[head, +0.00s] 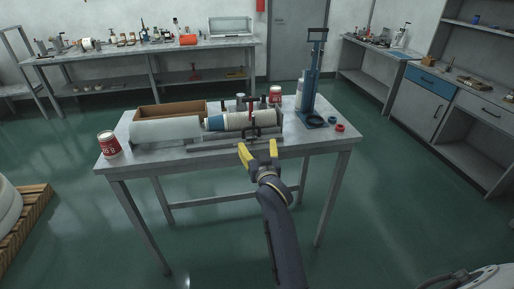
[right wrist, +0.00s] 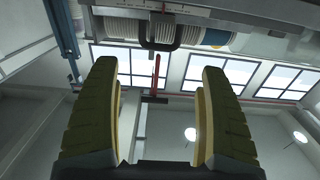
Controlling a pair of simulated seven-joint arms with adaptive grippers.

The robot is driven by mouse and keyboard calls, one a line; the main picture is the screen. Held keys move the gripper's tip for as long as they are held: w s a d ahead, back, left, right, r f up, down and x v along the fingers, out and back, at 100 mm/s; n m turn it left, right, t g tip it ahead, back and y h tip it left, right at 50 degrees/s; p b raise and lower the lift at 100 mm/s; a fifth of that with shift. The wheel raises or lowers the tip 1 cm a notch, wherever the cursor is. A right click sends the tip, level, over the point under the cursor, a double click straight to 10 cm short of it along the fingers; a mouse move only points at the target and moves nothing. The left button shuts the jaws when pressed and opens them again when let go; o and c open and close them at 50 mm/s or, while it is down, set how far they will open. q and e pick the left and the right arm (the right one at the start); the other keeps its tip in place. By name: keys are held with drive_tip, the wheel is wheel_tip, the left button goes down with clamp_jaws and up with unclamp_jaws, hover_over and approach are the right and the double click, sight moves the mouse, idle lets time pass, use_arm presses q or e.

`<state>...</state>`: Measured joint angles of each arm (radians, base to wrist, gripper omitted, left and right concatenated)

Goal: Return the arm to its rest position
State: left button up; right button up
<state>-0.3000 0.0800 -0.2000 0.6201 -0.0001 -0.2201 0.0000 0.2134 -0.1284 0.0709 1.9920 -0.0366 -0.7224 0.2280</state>
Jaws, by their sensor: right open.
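My right gripper (head: 258,155) is open and empty. It is just in front of the table's front edge in the head view, near the forming machine. In the right wrist view its two yellow-padded fingers (right wrist: 158,95) stand apart with nothing between them. The forming machine (head: 228,121) lies along the table, with a white roll, a blue band and a dark handle (head: 257,131). The handle also shows above the fingers in the right wrist view (right wrist: 161,32). My left gripper is not in view.
The grey table (head: 172,152) holds a wooden box (head: 171,109), a red-and-white can (head: 108,144) at left, another can (head: 275,95) at the back, a blue press (head: 311,80) and small blue and red rings (head: 340,128) at right.

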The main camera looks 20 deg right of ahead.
idle(0.3)
drive_tip(key=w+a+f+n+g+y, duration=0.1)
drive_tip(key=a+f+g+y, duration=0.15)
drive_tip(key=f, duration=0.95)
drive_tip(key=w+a+f+n+g+y, duration=0.15)
drive_tip(key=a+f, duration=0.25)
drive_tip(key=f, duration=0.7)
drive_tip(key=s+f+n+g, duration=0.1)
drive_tip(key=s+f, duration=0.3)
drive_tip(key=f, duration=0.4)
drive_tip(key=s+a+f+g, duration=0.1)
drive_tip(key=s+f, duration=0.3)
drive_tip(key=f, duration=0.4)
drive_tip(key=s+f+n+g, duration=0.1)
drive_tip(key=s+f, duration=0.4)
drive_tip(key=f, duration=0.3)
drive_tip(key=s+d+f+g, duration=0.2)
drive_tip(key=s+f+g, duration=0.3)
drive_tip(key=s+f, duration=1.7)
drive_tip(key=s+d+f+g, duration=0.2)
drive_tip(key=s, duration=1.4)
drive_tip(key=s+d+f+n+g, duration=0.1)
drive_tip(key=s+d+f+g, duration=0.1)
drive_tip(key=s, duration=1.4)
drive_tip(key=shift+d+f+h, duration=0.4)
drive_tip(key=shift+d+f, duration=0.2)
drive_tip(key=shift+f, duration=0.2)
